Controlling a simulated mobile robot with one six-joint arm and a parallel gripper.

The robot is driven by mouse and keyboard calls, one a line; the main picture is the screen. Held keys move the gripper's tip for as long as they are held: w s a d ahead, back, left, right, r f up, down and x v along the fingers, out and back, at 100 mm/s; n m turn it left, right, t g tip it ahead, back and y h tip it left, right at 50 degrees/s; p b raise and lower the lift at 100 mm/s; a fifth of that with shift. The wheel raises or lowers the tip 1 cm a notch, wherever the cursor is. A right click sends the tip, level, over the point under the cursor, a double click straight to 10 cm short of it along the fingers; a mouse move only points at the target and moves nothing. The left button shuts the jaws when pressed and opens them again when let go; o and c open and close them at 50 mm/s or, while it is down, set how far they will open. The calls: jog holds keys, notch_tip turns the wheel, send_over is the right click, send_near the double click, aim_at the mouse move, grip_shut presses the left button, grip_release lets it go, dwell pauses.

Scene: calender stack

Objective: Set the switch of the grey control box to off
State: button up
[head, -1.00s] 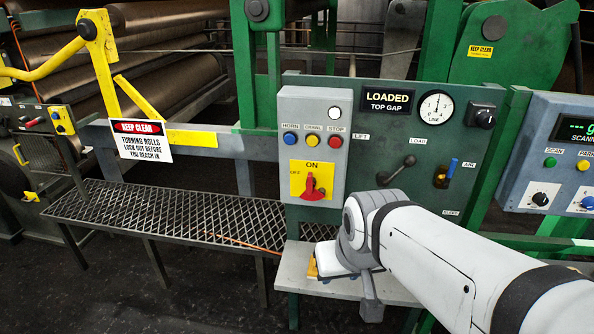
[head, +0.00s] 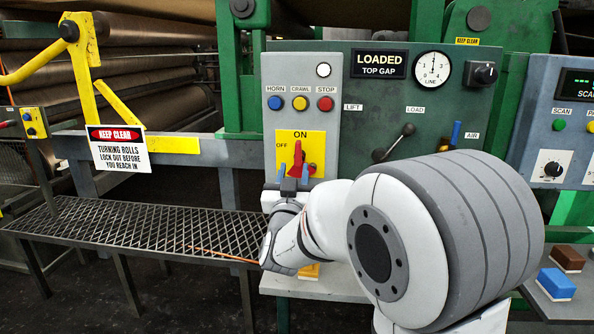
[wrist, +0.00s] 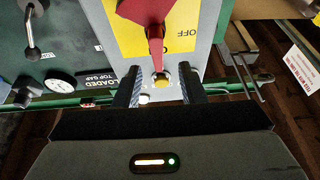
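The grey control box (head: 333,122) shows in the head view with a yellow plate (head: 323,138) marked ON at the top and OFF at the left. Its red switch handle (head: 298,158) points up toward ON. My gripper (head: 290,183) is in front of the plate's lower part, and my wrist hides some of the box below. In the wrist view the scene is turned over; the red handle (wrist: 156,42) hangs with its tip just beyond and between the open fingers (wrist: 160,75). The fingers stand apart with a gap on both sides of the handle; contact is not visible.
Horn (head: 275,103), crawl and stop buttons sit above the plate. A green panel (head: 375,105) with a gauge (head: 432,70) and levers is to the right. A mesh walkway (head: 130,230) lies left. A blue block (head: 556,284) is on the right shelf.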

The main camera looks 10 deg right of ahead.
aim_at(298, 155)
jog(key=shift+w+d+r+h, duration=0.1)
jog(key=shift+w+d+h, duration=0.15)
jog(key=shift+h, duration=0.25)
jog(key=x, duration=0.7)
jog(key=shift+p, duration=0.3)
jog(key=shift+c, duration=0.4)
grip_shut()
